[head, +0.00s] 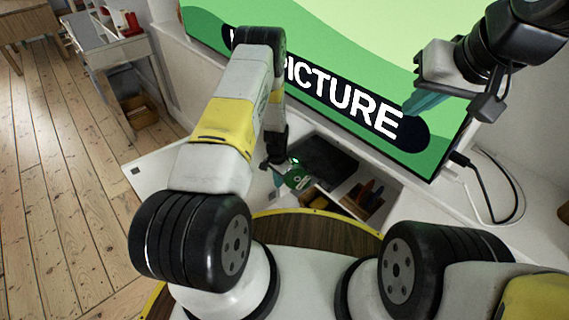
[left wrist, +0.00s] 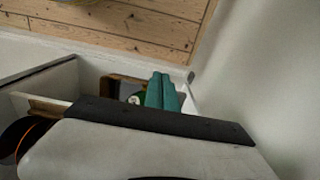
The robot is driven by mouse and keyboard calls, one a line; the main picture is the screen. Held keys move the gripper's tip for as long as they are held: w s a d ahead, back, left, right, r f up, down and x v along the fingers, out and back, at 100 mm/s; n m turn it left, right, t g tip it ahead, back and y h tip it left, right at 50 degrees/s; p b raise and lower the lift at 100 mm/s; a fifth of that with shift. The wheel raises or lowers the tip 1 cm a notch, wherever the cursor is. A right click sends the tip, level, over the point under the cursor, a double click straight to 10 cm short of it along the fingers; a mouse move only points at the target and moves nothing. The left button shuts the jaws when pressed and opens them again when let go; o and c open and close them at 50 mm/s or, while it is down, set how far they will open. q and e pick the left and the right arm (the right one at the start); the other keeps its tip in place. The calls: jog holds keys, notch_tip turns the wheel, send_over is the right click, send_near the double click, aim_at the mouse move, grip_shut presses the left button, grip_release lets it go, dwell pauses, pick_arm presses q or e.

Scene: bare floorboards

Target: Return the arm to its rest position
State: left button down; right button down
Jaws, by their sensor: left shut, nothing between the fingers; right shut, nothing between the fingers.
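My left arm rises from the left shoulder and folds over, with its forearm hanging down in the head view. My left gripper (head: 277,160) is at the lower end of that forearm, small and partly hidden. In the left wrist view its teal fingers (left wrist: 162,92) are together with nothing between them. They point toward a white-walled compartment. My right gripper (head: 422,102) is raised at the upper right of the head view, in front of the screen. Its teal fingers are shut and empty.
A large green screen (head: 330,40) stands behind both arms. Below it, a white divided container (head: 337,200) holds dark items (head: 368,195). A green object (head: 298,180) lies near my left gripper. A black cable (head: 500,180) hangs at the right. Floorboards (head: 60,180) are clear at left.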

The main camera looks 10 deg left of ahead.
pick_arm(q)
notch_tip(320, 180, up, 37)
jog(key=s+n+t+h, duration=0.1)
jog(key=s+n+t, duration=0.1)
jog(key=n+t, duration=0.1)
jog(key=s+r+n+t+h, duration=0.1)
jog(key=s+r+n, duration=0.1)
jog(key=s+r, duration=0.95)
jog(key=s+r+n+t, duration=0.2)
jog(key=s+r, duration=0.5)
jog(key=s, duration=0.6)
jog(key=shift+d+r, duration=0.4)
